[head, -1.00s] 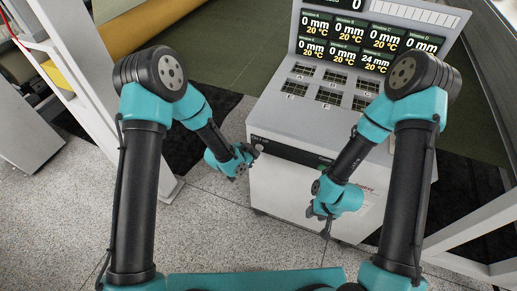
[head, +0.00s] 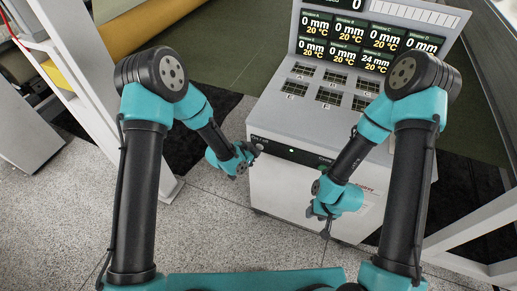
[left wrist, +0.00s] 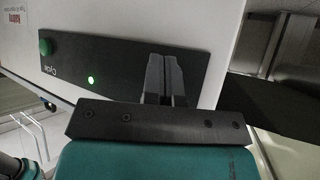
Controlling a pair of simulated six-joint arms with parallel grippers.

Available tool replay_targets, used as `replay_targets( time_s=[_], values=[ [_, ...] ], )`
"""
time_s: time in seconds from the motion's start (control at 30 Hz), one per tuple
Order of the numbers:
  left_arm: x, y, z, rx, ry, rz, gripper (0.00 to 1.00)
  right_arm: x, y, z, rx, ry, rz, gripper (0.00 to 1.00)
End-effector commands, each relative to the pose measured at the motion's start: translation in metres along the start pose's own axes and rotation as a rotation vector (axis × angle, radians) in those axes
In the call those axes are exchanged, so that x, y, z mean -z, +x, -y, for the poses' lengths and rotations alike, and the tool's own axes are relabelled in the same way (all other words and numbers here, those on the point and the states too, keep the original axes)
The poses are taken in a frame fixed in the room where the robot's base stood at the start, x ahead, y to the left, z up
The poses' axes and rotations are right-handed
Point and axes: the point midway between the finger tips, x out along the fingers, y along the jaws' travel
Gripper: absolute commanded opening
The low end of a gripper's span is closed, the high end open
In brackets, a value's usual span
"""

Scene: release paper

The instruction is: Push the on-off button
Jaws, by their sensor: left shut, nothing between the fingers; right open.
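The black control panel (head: 300,155) runs along the top of the white machine's front face. In the left wrist view the panel (left wrist: 125,62) carries a lit green light (left wrist: 91,80) and a round green button (left wrist: 45,46) at its left end. My left gripper (head: 258,147) is shut and empty, its fingertips at the panel's left end in the head view. In the left wrist view its fingers (left wrist: 165,75) cover part of the panel; an on-off button there is hidden, and contact cannot be told. My right gripper (head: 326,230) is open and empty, low before the machine.
The machine's display (head: 370,45) shows several readings above several dark keys (head: 330,95). A white frame post (head: 100,95) stands at the left, and a white rail (head: 470,220) at the right. Speckled floor (head: 215,225) is clear in front.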

Motion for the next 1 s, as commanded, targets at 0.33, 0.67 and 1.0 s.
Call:
replay_targets(
  time_s=[0.33, 0.67, 1.0],
  values=[
    [0.0015, 0.0017, 0.0010, 0.000, 0.000, -0.001, 0.00, 0.0000, 0.0000, 0.0000, 0.000, 0.000, 0.000, 0.43],
    [-0.0011, -0.0034, -0.0020, 0.001, 0.000, -0.002, 0.00, 0.0000, 0.0000, 0.0000, 0.000, 0.000, 0.000, 0.43],
    [-0.0025, -0.0049, -0.0032, 0.000, 0.000, -0.001, 0.00, 0.0000, 0.0000, 0.0000, 0.000, 0.000, 0.000, 0.43]
  ],
)
